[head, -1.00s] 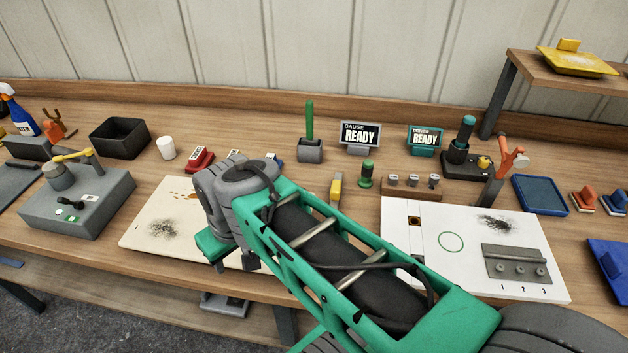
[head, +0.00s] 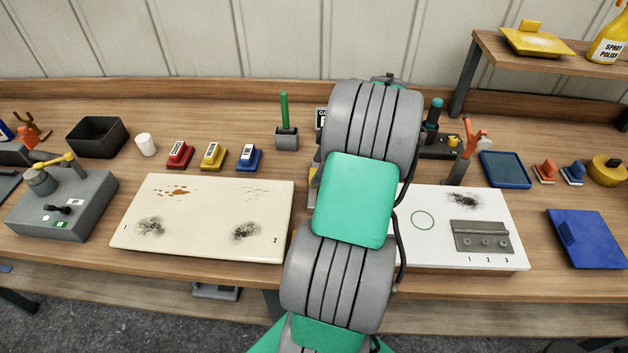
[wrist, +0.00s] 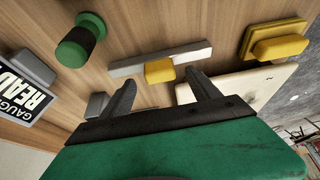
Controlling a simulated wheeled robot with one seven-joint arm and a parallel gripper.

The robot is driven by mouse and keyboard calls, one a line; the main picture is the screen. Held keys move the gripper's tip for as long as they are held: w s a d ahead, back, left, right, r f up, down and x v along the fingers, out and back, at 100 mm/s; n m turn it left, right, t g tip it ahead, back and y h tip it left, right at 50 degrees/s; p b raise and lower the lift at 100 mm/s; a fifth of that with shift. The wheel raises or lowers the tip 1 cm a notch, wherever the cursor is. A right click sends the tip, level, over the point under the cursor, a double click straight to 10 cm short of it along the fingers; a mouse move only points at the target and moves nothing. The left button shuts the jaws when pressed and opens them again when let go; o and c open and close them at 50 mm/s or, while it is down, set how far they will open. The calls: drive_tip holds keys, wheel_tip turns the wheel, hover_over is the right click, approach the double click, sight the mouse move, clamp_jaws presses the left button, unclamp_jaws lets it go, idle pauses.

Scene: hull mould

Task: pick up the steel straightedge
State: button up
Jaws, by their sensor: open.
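The steel straightedge is a thin grey bar (wrist: 192,54) with a yellow grip block (wrist: 159,71) at its middle, lying on the wooden bench in the wrist view. In the head view my arm hides most of it; only a yellow and grey sliver (head: 313,188) shows at the arm's left edge. My gripper (wrist: 163,90) is open and empty. In the wrist view its two fingers point toward the bar, with the yellow grip between their directions and apart from them. The gripper is hidden behind my arm in the head view.
A green and black knob (wrist: 81,41) stands near the bar, and a gauge display (wrist: 20,95) stands beyond it. A yellow block on a plate (wrist: 277,42) is at the other side. A cream board (head: 205,210) and a white board (head: 490,258) flank my arm.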

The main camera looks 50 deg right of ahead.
sight(314, 173)
drive_tip(key=x, duration=0.3)
drive_tip(key=shift+w+f, duration=0.1)
drive_tip(key=shift+w, duration=0.05)
drive_tip(key=c, duration=1.3)
